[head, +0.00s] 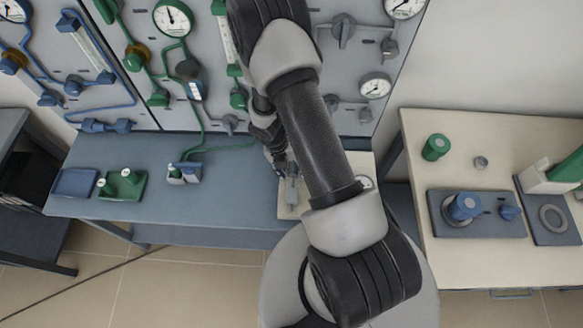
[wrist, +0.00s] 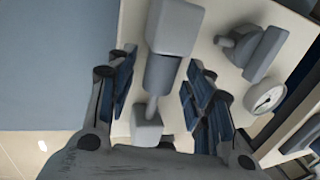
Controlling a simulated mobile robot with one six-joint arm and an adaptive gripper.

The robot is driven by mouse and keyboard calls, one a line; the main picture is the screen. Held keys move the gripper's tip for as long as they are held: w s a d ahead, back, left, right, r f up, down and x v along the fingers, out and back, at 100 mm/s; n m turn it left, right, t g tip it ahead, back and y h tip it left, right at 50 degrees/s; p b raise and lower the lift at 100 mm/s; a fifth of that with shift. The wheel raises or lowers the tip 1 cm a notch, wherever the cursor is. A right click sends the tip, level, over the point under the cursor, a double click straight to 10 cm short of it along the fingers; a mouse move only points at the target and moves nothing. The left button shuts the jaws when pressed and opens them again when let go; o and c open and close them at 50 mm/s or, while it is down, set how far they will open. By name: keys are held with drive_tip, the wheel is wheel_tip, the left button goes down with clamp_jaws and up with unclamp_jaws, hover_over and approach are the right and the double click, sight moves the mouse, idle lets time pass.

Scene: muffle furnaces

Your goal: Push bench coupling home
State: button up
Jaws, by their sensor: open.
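The bench coupling (wrist: 162,75) is a grey piece with a rectangular block, a darker round sleeve, a thin stem and a smaller block in one line. In the head view the coupling (head: 291,190) is small and partly hidden by my arm. It sits on a pale plate (head: 288,212) on the blue-grey bench. My gripper (wrist: 162,68) is open, with one blue-padded finger on each side of the coupling's sleeve. Gaps show between the fingers and the sleeve. In the head view my gripper (head: 278,160) is small, just above the coupling, its fingers hard to make out.
A grey fitting (wrist: 252,50) and a white dial gauge (wrist: 265,97) stand right of the coupling on the plate. A panel with gauges and valves (head: 195,60) rises behind. A green tray (head: 122,186) is on the bench's left; a beige table (head: 480,160) is at right.

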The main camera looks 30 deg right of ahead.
drive_tip(key=v, duration=1.2)
idle(0.4)
